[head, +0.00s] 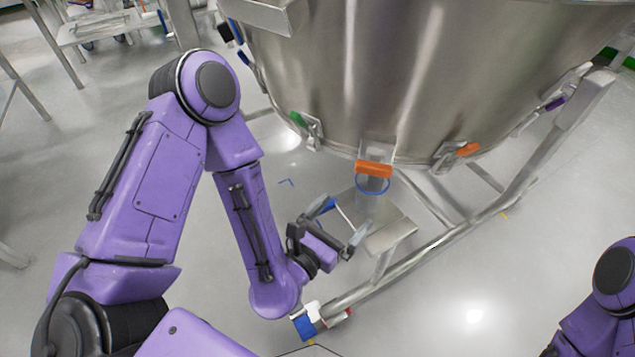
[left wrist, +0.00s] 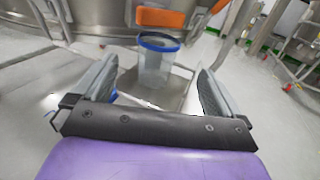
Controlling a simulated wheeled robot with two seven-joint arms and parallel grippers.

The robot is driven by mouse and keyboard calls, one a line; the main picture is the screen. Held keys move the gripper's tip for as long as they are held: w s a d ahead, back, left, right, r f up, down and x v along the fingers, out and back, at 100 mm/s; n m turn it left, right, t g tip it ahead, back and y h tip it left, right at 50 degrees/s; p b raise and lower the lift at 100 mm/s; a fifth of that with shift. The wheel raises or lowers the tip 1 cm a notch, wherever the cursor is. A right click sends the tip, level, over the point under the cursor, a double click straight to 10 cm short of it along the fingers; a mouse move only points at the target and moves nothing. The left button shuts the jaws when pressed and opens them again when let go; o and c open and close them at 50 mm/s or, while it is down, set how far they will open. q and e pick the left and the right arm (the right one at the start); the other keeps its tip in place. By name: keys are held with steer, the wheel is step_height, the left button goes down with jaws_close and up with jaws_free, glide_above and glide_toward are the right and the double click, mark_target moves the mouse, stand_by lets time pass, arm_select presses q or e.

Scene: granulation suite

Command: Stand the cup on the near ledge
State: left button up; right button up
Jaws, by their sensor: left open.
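A clear cup with a blue rim (head: 372,200) stands upright on a small metal ledge (head: 393,237) below the big steel vessel. My left gripper (head: 343,222) is open and empty, just left of and in front of the cup. In the left wrist view the cup (left wrist: 158,65) shows beyond and between the two spread fingers, apart from both. The bare ledge surface (left wrist: 180,96) shows around its foot. My right arm shows only in part at the lower right; its gripper is out of view.
An orange latch handle (head: 373,169) sits just above and behind the cup on the steel vessel (head: 400,70). A curved tubular rail (head: 450,240) runs in front of the ledge to the right.

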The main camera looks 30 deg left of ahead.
arm_select(q)
steer(key=shift+f, duration=0.1)
steer(key=s+a+f+m+g+y, duration=0.1)
steer(key=s+a+f+m+g, duration=0.15)
steer(key=f+m, duration=0.45)
steer(key=s+a+f+m+g+y, duration=0.1)
steer(key=s+a+f+m+g, duration=0.2)
steer(key=f+m, duration=0.4)
steer(key=s+a+f+m+g+y, duration=0.4)
steer(key=s+a+f+m+g, duration=0.5)
steer(key=s+m, duration=0.4)
steer(key=shift+s+a+f+y, duration=0.4)
steer(key=shift+s+a+f, duration=0.5)
steer(key=shift+a, duration=0.3)
